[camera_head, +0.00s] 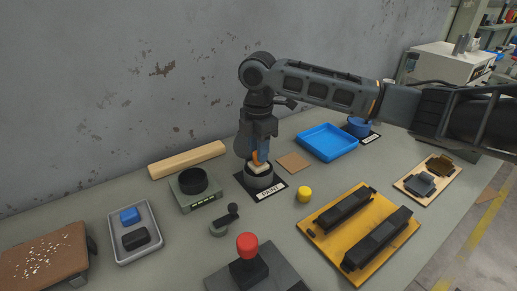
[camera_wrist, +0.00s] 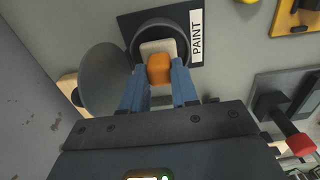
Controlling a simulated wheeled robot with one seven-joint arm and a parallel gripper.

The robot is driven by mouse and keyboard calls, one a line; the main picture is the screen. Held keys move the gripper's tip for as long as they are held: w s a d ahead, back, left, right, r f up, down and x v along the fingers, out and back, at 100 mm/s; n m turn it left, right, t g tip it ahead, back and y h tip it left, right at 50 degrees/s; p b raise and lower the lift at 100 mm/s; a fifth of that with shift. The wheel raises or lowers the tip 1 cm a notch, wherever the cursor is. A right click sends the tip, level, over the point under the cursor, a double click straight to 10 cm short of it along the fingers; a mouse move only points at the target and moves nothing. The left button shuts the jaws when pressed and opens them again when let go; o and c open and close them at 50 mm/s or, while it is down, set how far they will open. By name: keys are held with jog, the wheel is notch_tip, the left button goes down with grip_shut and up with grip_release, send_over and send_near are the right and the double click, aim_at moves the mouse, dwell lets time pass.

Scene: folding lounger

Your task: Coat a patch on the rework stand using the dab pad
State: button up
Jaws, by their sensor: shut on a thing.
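The dab pad, with an orange grip (camera_wrist: 159,68) and a pale pad (camera_wrist: 159,47), is held between the blue fingers of my gripper (camera_wrist: 159,85). In the head view my gripper (camera_head: 261,158) points down, and the pale pad (camera_head: 260,169) is at the mouth of the dark round paint pot (camera_head: 258,181). The pot's rim (camera_wrist: 187,43) surrounds the pad in the wrist view; whether it touches paint is hidden. A label reading PAINT (camera_wrist: 196,37) lies beside the pot. I cannot tell for certain which fixture is the rework stand; a yellow plate with two black bars (camera_head: 350,248) stands at right front.
A grey-green block with a black round top (camera_head: 193,184) and a wooden bar (camera_head: 187,160) are left of the pot. A red-knobbed lever (camera_head: 247,247) stands in front. A yellow cylinder (camera_head: 304,194), brown square (camera_head: 294,162) and blue tray (camera_head: 327,141) lie to the right.

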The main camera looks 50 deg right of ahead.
jog(key=shift+f, duration=0.65)
dwell(1.9)
jog(key=shift+r+p, duration=2.9)
jog(key=shift+r, duration=0.75)
jog(key=shift+f, duration=0.1)
